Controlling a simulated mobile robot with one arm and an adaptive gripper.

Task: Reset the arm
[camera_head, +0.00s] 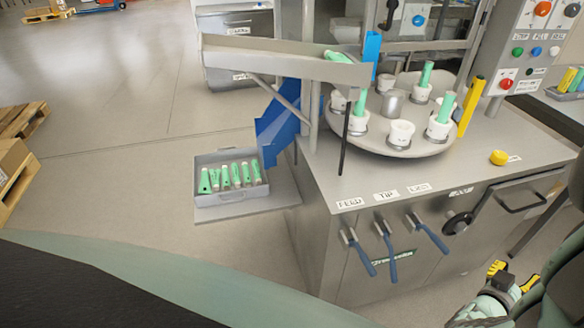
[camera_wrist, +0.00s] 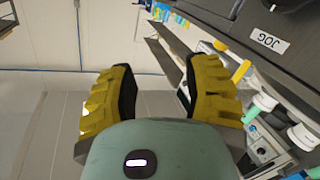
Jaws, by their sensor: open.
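My gripper (camera_head: 510,278) has yellow fingers and shows at the lower right of the head view, in front of the steel filling machine and below the yellow knob (camera_head: 498,158). The wrist view shows my gripper (camera_wrist: 160,80) with its two yellow fingers spread apart and nothing between them. My arm shows at the right edge of the head view. The machine (camera_head: 340,265) has a turntable (camera_head: 398,148) with several white cups, some holding green tubes. A label reading JOG (camera_wrist: 269,41) shows at the upper right of the wrist view.
A grey tray (camera_head: 232,196) with several green tubes sits left of the machine, by a blue chute (camera_head: 280,125). Blue-handled levers (camera_head: 388,252) stick out from the machine's front. A control panel (camera_head: 524,45) stands behind. Pallets (camera_head: 22,120) lie far left; floor between is clear.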

